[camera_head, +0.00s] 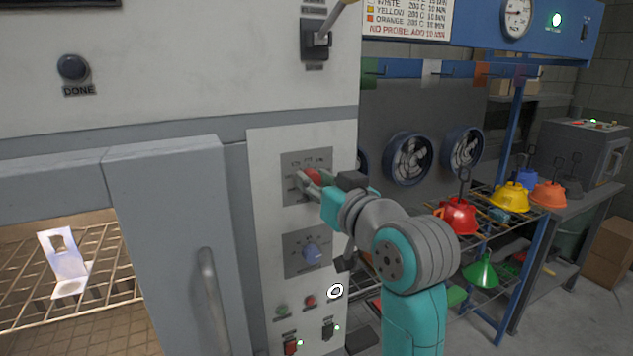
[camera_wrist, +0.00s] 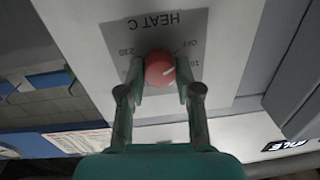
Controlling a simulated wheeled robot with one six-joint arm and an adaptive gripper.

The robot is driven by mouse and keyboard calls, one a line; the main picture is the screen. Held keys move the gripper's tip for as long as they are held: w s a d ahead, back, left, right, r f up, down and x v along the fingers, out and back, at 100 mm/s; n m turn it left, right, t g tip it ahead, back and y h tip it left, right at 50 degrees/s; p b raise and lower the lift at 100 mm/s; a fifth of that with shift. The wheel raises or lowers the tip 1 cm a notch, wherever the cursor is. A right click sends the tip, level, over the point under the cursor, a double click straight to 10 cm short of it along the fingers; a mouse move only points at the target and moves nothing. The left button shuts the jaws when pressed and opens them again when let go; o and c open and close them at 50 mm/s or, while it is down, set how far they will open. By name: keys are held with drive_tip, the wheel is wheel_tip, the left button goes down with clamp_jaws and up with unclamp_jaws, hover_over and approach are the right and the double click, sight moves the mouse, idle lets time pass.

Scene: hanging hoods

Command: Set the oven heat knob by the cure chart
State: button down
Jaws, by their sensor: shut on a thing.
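The red heat knob (camera_head: 313,174) sits on a grey dial plate on the oven's front panel. In the wrist view the knob (camera_wrist: 159,68) shows upside down under "HEAT C", with "OFF" and "230" readable. Its short white mark points to the lower right there; the exact setting cannot be told. My gripper (camera_wrist: 160,82) is shut on the knob, one finger at each side; in the head view my gripper (camera_head: 309,181) partly covers it. The cure chart (camera_head: 408,20) hangs at the top, cut off, with white, yellow and orange rows; yellow and orange seem to read 200 C.
A blue knob (camera_head: 312,252) is just below, with small buttons and switches under it. A white bracket (camera_head: 65,262) stands on the oven rack (camera_head: 110,283), left of the grey door (camera_head: 175,240). Coloured hoods sit on a rack (camera_head: 505,240) at right. A lever (camera_head: 318,40) is above.

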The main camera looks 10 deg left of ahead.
drive_tip(key=m, duration=0.3)
drive_tip(key=shift+m, duration=0.3)
drive_tip(key=shift+f+m, duration=0.1)
drive_tip(key=shift+m, duration=2)
drive_tip(key=c, duration=0.8)
unclamp_jaws()
drive_tip(key=shift+d, duration=0.1)
